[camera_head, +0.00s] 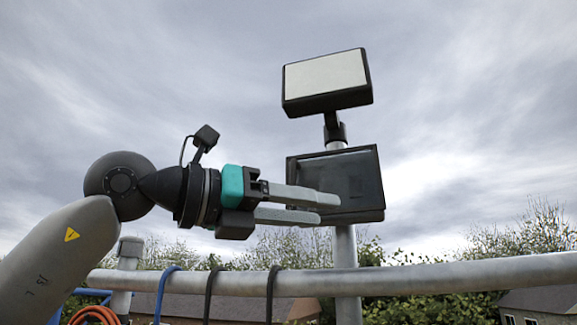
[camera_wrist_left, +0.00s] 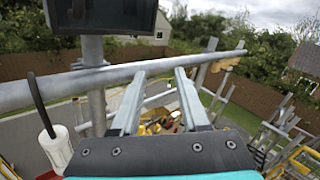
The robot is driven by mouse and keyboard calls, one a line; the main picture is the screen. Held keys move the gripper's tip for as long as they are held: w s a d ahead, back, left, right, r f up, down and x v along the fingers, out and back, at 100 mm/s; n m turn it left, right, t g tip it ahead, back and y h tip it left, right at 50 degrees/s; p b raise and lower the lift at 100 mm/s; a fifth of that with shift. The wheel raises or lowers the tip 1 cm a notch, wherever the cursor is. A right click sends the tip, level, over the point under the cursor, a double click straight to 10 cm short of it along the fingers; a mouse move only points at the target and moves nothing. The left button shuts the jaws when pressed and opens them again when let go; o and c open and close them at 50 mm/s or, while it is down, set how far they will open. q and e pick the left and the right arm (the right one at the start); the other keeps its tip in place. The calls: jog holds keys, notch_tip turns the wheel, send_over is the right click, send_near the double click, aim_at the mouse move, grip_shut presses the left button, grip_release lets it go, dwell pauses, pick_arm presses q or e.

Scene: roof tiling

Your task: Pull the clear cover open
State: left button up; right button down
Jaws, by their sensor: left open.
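A dark box with a glossy, see-through-looking front cover (camera_head: 352,178) is fixed to a grey metal post. The cover looks closed against the box. My left gripper (camera_head: 328,208) is in front of the lower left part of the box in the head view, its two grey fingers apart and empty. I cannot tell whether a finger touches the cover. In the left wrist view the open gripper (camera_wrist_left: 166,85) has nothing between its fingers, and the underside of the dark box (camera_wrist_left: 98,15) shows at the upper left. My right gripper is not in view.
A lamp-like panel (camera_head: 327,80) sits atop the post above the box. A metal rail (camera_head: 430,279) crosses below, with blue and black cables (camera_head: 210,290) looped over it. The post (camera_head: 346,250) stands behind the rail. Open sky surrounds the box.

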pick_arm(q)
jog(key=s+a+r+n+t+y, duration=0.4)
jog(key=a+r+t+y, duration=0.3)
jog(key=a+r, duration=0.3)
jog(key=p, duration=0.6)
send_near(291, 169)
jog(key=x, duration=0.7)
jog(key=shift+w+d, duration=0.2)
jog(key=shift+w, duration=0.05)
jog(key=shift+w+d+p, duration=0.35)
jog(key=shift+w+p, duration=0.05)
jog(key=shift+w, duration=0.2)
grip_shut()
